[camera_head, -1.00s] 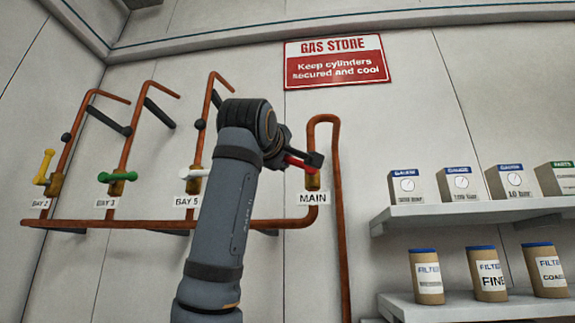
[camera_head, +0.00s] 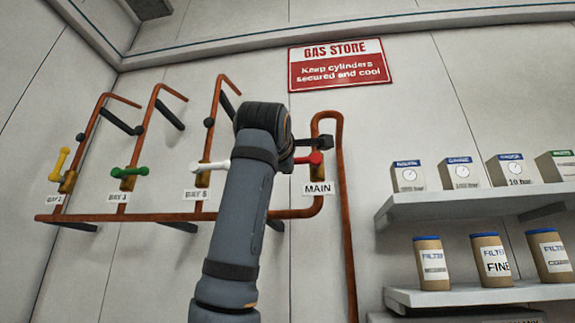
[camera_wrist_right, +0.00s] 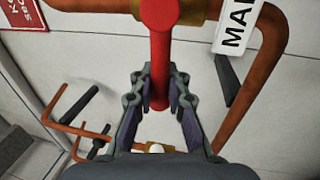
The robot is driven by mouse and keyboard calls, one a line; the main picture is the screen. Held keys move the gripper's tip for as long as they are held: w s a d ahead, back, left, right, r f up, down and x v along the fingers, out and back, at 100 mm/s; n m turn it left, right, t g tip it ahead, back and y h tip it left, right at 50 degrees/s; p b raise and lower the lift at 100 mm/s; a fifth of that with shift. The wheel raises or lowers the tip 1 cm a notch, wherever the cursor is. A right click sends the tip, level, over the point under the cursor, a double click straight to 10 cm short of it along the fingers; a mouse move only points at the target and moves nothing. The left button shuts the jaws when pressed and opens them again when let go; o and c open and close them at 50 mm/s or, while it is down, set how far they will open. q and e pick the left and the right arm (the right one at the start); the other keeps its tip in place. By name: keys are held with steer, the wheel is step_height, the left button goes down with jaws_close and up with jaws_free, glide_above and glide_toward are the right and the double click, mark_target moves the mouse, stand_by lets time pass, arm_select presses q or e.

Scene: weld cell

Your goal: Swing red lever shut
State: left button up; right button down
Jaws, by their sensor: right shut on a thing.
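The red lever (camera_head: 312,159) sits on the brass valve of the copper pipe above the MAIN label (camera_head: 317,188). In the head view it lies nearly level, across the upright pipe, with its left part hidden by my right arm. My right gripper (camera_head: 304,152) is at the lever, mostly hidden behind my wrist. In the right wrist view the red lever (camera_wrist_right: 160,50) runs down from its round hub between the two fingers. There my right gripper (camera_wrist_right: 158,90) is shut on the lever's bar. My left gripper is not in view.
White (camera_head: 210,166), green (camera_head: 128,172) and yellow (camera_head: 60,162) levers sit on branch pipes to the left. A manifold pipe (camera_head: 130,217) runs below them. Shelves with gauge boxes (camera_head: 460,174) and filter cans (camera_head: 490,260) stand to the right.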

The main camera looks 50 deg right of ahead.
steer(key=shift+f, duration=0.2)
steer(key=c, duration=1.3)
jaws_free()
steer(key=shift+a+r, duration=0.1)
steer(key=shift+a, duration=0.1)
steer(key=v, duration=1.2)
